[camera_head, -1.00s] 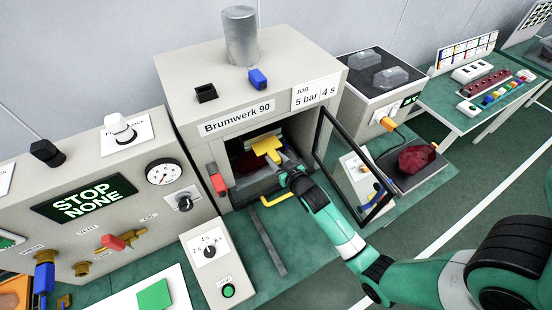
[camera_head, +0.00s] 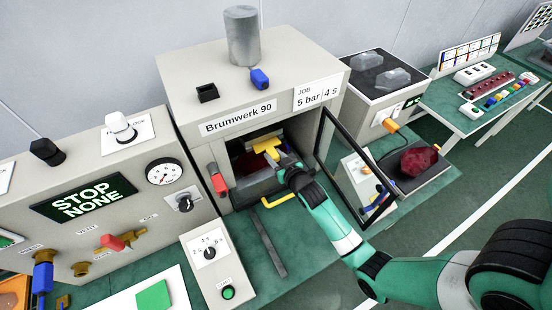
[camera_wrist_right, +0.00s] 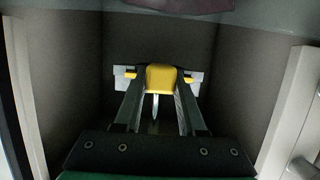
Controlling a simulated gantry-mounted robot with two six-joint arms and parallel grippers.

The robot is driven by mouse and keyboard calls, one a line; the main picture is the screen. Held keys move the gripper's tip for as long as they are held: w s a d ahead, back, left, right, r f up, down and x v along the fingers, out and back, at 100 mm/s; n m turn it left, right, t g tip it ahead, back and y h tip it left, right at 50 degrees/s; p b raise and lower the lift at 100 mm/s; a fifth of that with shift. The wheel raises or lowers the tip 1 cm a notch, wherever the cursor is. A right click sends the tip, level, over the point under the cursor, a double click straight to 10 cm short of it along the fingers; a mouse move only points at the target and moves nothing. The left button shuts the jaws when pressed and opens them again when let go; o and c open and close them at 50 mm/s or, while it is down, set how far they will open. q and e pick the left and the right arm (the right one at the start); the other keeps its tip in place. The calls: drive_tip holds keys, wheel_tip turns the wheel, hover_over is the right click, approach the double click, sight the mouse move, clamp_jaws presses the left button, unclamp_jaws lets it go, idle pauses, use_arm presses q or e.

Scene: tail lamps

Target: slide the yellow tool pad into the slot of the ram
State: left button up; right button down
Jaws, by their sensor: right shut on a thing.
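The yellow tool pad (camera_head: 268,146) is inside the open chamber of the Brumwerk 90 press (camera_head: 238,122). My right gripper (camera_head: 279,162) reaches in through the chamber opening and is shut on the pad. In the right wrist view, the pad (camera_wrist_right: 161,78) sits between the two fingertips of the right gripper (camera_wrist_right: 160,95). A pale metal piece (camera_wrist_right: 120,76), possibly the ram or its slot, shows on both sides of the pad there. I cannot tell how far the pad is in the slot. My left gripper is not in view.
The glass door (camera_head: 350,165) stands open right of the chamber, close to my right arm. A red handle (camera_head: 217,182) is at the left of the opening and a yellow bar (camera_head: 281,200) below it. Dark chamber walls (camera_wrist_right: 70,75) flank the gripper.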

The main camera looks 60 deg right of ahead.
sight(271, 150)
drive_tip(key=shift+w+d+b, duration=0.6)
drive_tip(key=shift+w+d, duration=0.2)
drive_tip(key=shift+w, duration=0.35)
drive_tip(key=shift+w, duration=0.1)
idle(0.3)
drive_tip(key=c, duration=0.9)
unclamp_jaws()
drive_tip(key=shift+c, duration=0.2)
drive_tip(key=o, duration=0.5)
drive_tip(key=shift+w+d+r, duration=0.15)
drive_tip(key=shift+w+d, duration=0.1)
drive_tip(key=shift+w, duration=0.05)
drive_tip(key=shift+o, duration=0.2)
drive_tip(key=shift+s+a, duration=0.1)
drive_tip(key=shift+s, duration=0.05)
drive_tip(key=p+v, duration=0.2)
drive_tip(key=v, duration=0.9)
drive_tip(key=shift+s, duration=0.25)
